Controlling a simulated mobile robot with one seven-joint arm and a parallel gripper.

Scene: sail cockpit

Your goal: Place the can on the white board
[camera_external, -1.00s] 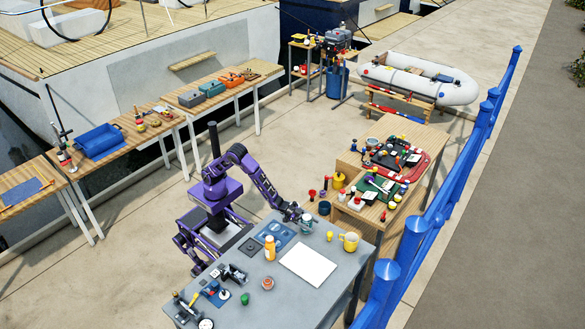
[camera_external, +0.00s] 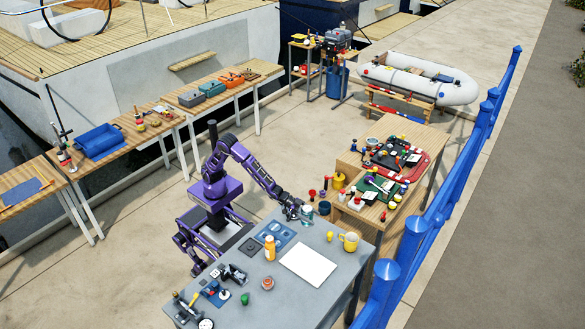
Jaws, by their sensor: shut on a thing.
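The white board (camera_external: 308,264) lies flat on the grey table, and its visible top is bare. My gripper (camera_external: 303,212) is at the far edge of the grey table, beyond the board. It is shut on a small pale grey can (camera_external: 307,213), held just above the table top. The fingers are too small to make out clearly, and they partly hide the can.
On the grey table (camera_external: 225,311), an orange bottle (camera_external: 269,248) stands left of the board and a yellow mug (camera_external: 349,241) right of it. A small red-rimmed jar (camera_external: 267,283) and a green item (camera_external: 245,298) sit near the front. A cluttered wooden table stands behind.

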